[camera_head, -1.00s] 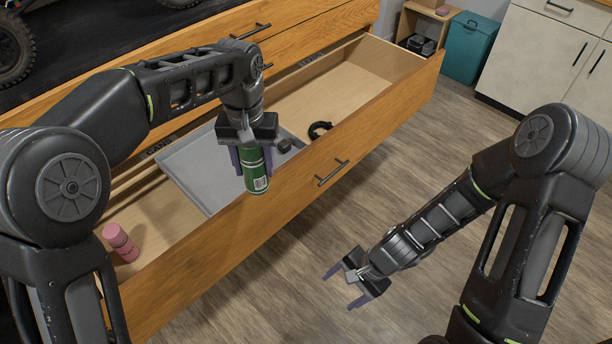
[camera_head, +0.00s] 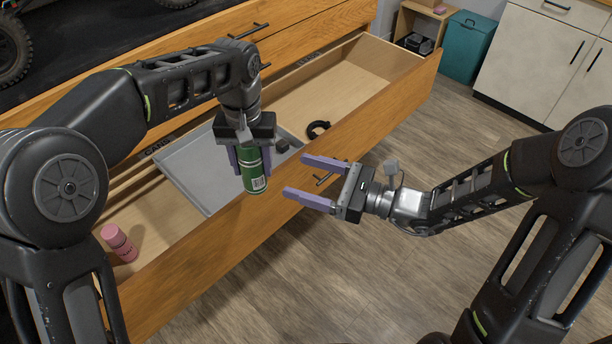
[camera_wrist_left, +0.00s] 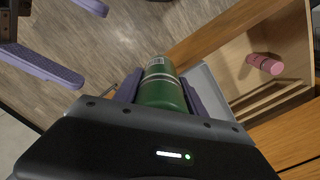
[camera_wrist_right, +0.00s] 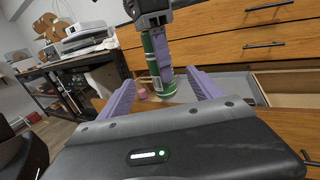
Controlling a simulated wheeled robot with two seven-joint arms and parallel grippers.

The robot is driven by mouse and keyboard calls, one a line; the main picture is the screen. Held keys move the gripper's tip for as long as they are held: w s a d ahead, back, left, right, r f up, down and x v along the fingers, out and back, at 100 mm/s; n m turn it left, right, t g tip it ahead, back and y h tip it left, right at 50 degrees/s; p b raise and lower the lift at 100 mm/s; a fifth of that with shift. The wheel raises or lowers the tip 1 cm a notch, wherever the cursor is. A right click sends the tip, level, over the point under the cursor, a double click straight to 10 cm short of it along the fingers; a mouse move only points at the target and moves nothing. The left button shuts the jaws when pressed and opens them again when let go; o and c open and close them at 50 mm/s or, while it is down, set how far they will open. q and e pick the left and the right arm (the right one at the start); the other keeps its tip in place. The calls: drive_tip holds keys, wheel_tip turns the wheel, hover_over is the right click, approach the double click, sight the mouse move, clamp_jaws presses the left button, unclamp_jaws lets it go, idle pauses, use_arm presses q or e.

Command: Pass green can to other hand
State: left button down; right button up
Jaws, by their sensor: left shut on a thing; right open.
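The green can (camera_head: 252,176) hangs upright in my left gripper (camera_head: 251,168), above the front part of the open drawer. In the left wrist view the can (camera_wrist_left: 160,88) sits between the two purple fingers. My right gripper (camera_head: 306,181) is open and empty, to the right of the can, with its fingers pointing left toward it. A gap remains between its fingertips and the can in the head view. In the right wrist view the can (camera_wrist_right: 160,65) appears beyond and between the open fingers.
The open wooden drawer (camera_head: 390,90) holds a grey tray (camera_head: 190,170), a black ring (camera_head: 318,130) and a pink can (camera_head: 118,242). The drawer handle (camera_head: 326,178) lies behind my right fingers. A teal bin (camera_head: 467,45) stands at the back right.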

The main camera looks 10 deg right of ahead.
sight(251, 162)
drive_tip(key=shift+a, duration=0.1)
drive_tip(key=x, duration=1.2)
drive_tip(key=shift+c, duration=0.4)
drive_tip(key=c, duration=1.5)
use_arm(q)
drive_tip(key=c, duration=0.6)
unclamp_jaws()
use_arm(e)
drive_tip(key=shift+s, duration=0.1)
clamp_jaws()
use_arm(q)
drive_tip(key=shift+r, duration=0.1)
